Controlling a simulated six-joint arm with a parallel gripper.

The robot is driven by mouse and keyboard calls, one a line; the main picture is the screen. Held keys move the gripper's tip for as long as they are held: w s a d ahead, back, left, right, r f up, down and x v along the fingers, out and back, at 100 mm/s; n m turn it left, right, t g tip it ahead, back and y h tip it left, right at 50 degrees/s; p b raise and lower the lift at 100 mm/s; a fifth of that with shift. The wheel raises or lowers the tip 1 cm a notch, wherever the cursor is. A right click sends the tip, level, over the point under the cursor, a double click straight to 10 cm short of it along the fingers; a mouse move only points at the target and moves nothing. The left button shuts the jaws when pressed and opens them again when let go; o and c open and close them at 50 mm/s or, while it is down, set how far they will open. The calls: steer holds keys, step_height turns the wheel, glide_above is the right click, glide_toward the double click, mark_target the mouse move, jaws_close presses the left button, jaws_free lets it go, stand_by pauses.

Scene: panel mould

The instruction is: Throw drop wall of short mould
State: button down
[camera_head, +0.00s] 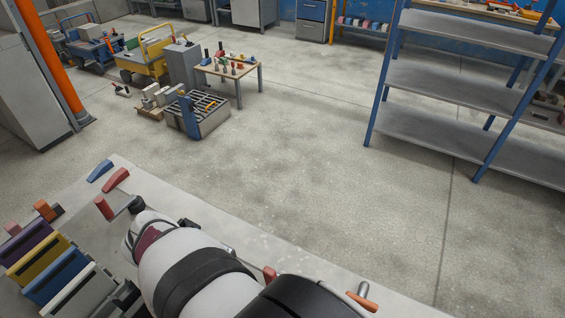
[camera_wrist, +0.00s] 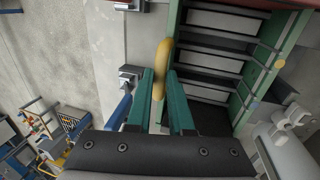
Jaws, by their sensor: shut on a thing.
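In the wrist view, the two dark green fingers of my gripper (camera_wrist: 161,88) are shut on a yellow rounded handle (camera_wrist: 163,56), which stands up between the fingertips. A mould with green side walls (camera_wrist: 254,62) and several grey cross slats (camera_wrist: 222,46) lies just right of the handle. How the handle joins the mould's wall is hidden by my fingers. In the head view, my arm covers the front of the bench and my gripper cannot be made out.
Purple, yellow and blue panels (camera_head: 54,284) stand at the lower left of the pale bench (camera_head: 290,257). Blue and red wedges (camera_head: 115,179) lie near its far edge. Beyond are open floor, a blue-framed shelf (camera_head: 456,84) and a small table (camera_head: 229,68) with tools.

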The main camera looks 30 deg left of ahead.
steer(key=shift+s+f, duration=0.2)
steer(key=shift+s, duration=0.45)
steer(key=c, duration=0.8)
jaws_free()
steer(key=shift+w, duration=0.15)
steer(key=v, duration=0.7)
steer(key=shift+r, duration=0.3)
